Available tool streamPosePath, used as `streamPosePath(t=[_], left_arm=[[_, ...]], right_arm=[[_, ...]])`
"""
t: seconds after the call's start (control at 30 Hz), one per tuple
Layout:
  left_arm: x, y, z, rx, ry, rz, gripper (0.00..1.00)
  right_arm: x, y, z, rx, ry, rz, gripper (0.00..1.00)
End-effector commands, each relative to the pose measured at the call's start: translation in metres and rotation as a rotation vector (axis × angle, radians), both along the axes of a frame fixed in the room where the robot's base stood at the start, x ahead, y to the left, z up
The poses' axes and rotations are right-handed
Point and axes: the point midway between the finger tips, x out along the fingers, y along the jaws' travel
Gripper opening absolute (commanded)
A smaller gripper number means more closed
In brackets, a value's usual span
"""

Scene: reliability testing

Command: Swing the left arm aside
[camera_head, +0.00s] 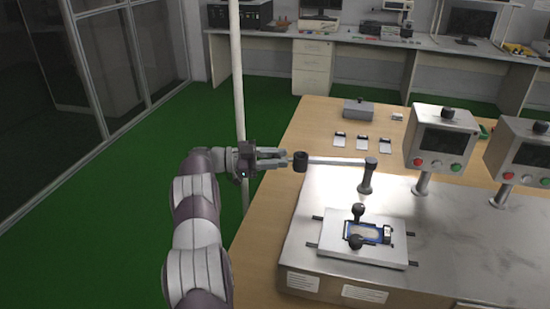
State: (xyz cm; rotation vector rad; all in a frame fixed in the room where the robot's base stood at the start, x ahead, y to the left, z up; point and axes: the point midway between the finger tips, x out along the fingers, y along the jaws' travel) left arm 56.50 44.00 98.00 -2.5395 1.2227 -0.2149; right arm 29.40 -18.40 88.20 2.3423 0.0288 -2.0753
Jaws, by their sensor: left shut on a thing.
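A metal swing arm (335,161) runs level from the top of a dark post (367,179) on the steel test bench to a black cylinder (300,162) at its left end. My left gripper (284,160) comes in from the left and is shut on the left end of the swing arm, beside the black cylinder. The exact contact is too small to see clearly. The swing arm points left, past the bench's left edge and over the wooden table. My right gripper is not in view.
A white fixture plate (332,245) with a blue-framed device (367,233) and black knobs sits on the bench in front of the post. Two control boxes (440,137) (521,152) stand to the right. Small devices (362,143) and a grey box (357,109) lie behind. A pale pole (238,80) rises behind my gripper.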

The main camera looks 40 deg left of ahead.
Motion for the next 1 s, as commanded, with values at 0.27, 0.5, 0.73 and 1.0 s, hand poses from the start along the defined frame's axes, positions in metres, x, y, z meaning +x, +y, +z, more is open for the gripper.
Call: streamPosePath(t=[0.27,0.5,0.73,1.0], left_arm=[[0.001,0.001,0.004,0.003,-0.008,0.004,0.00],[0.001,0.001,0.004,0.003,-0.007,0.003,0.52],[0.000,0.001,0.003,0.002,-0.006,0.002,0.52],[-0.027,0.037,0.000,0.003,-0.005,0.006,0.52]], right_arm=[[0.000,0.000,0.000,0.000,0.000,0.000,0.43],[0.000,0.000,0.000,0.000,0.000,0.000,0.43],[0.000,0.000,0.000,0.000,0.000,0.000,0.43],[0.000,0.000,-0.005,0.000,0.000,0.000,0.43]])
